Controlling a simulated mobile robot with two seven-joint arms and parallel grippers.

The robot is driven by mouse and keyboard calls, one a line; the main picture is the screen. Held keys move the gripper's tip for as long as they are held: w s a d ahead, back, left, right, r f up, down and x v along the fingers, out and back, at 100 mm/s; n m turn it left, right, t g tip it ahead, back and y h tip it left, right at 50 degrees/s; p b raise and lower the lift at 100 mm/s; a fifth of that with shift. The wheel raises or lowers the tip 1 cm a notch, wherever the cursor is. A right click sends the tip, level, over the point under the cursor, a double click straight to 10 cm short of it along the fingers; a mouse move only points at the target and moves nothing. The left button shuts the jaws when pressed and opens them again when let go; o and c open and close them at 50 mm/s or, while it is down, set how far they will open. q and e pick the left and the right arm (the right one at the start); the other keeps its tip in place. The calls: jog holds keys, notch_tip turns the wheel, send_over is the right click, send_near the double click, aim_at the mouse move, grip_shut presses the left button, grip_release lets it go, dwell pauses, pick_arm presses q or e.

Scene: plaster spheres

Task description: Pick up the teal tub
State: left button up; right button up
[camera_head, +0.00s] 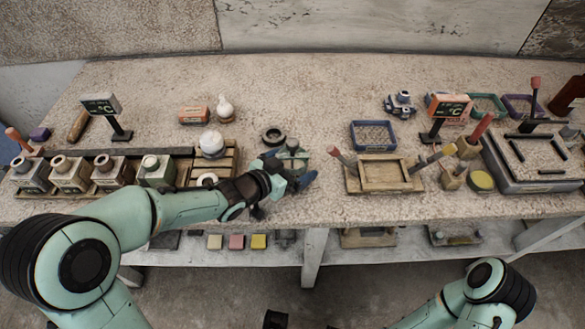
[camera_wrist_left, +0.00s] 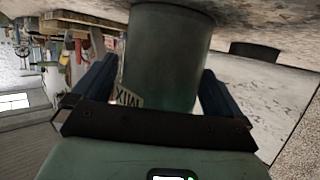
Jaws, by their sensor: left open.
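The teal tub (camera_head: 292,148) stands near the front of the stone-topped bench, partly hidden by my left gripper. My left gripper (camera_head: 293,166) is open, with one blue finger on each side of the tub. In the left wrist view gaps show between the fingers and the tub's wall.
A wooden tray (camera_head: 383,174) with handled tools stands to the right. To the left is a wooden pallet (camera_head: 228,165) with a row of jars beside it. Bare bench top lies behind the tub.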

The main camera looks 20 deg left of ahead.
aim_at(293, 141)
pick_arm(q)
jog(key=shift+c, duration=0.3)
jog(key=c, duration=1.4)
jog(key=shift+o, duration=0.2)
jog(key=shift+r, duration=0.1)
jog(key=shift+r, duration=0.1)
notch_tip(293, 141, up, 10)
jog(key=p, duration=0.3)
jog(key=shift+p, duration=0.35)
notch_tip(293, 141, up, 10)
jog(key=p, duration=0.6)
jog(key=shift+p, duration=0.3)
